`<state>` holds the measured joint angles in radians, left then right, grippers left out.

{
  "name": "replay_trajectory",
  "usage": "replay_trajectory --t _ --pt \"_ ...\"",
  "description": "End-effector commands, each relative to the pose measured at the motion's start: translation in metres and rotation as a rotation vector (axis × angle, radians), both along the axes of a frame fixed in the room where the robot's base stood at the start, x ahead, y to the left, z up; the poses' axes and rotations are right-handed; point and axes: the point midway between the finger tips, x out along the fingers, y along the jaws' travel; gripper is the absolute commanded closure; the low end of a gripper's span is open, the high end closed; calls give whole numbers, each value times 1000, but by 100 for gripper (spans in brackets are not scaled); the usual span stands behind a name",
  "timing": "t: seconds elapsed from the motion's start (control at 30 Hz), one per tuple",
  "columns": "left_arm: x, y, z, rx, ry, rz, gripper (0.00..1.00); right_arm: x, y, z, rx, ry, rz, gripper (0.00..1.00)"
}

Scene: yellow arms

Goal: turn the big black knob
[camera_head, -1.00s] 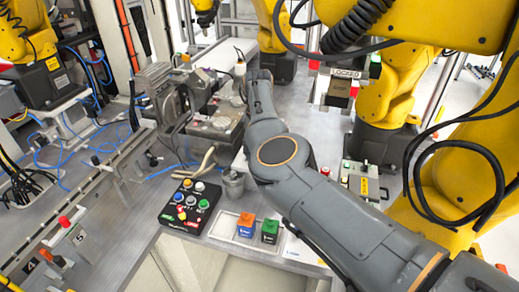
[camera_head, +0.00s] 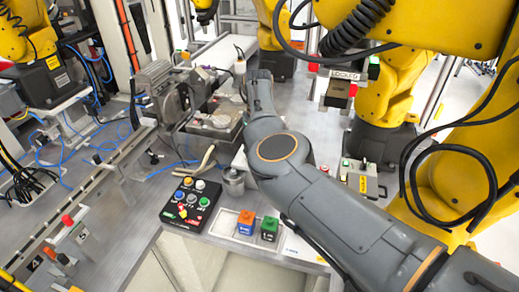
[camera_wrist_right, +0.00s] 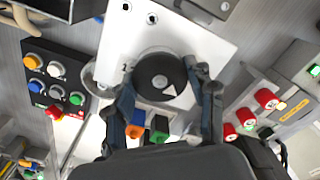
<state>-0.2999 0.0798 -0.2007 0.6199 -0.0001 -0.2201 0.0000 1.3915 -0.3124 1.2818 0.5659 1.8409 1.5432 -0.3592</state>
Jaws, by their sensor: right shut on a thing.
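The big black knob (camera_wrist_right: 160,72) is in the right wrist view, on a white plate (camera_wrist_right: 128,38). It is round, with a grey centre and a white triangle mark that points toward the lower right. My right gripper (camera_wrist_right: 165,84) has one finger on each side of the knob and is shut on it. In the head view my grey right arm crosses the picture from the lower right and hides the knob and the gripper. My left gripper is in neither view.
A black box with coloured buttons (camera_head: 191,205) stands left of my arm. A tray (camera_head: 226,226) holds an orange-and-blue block (camera_head: 246,222) and a green-topped block (camera_head: 269,229). A control box with red buttons (camera_wrist_right: 262,100) is close right of the gripper. Yellow arms stand around the bench.

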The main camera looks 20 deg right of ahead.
Motion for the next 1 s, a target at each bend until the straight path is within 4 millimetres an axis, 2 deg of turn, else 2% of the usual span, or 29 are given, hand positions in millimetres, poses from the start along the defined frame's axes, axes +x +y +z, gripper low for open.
replay_trajectory --t 0.17,0.2,0.3,0.7,0.87,1.0 --pt "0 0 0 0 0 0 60 0 1 -1 0 0 3 77" --pt "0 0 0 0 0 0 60 0 1 -1 0 0 3 41" --pt "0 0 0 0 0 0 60 0 1 0 0 0 2 22" --pt "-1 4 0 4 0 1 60 0 0 5 -1 -1 0 22" --pt "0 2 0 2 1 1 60 1 1 30 -1 -3 0 22" --pt "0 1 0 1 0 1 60 1 2 61 0 -5 1 22"
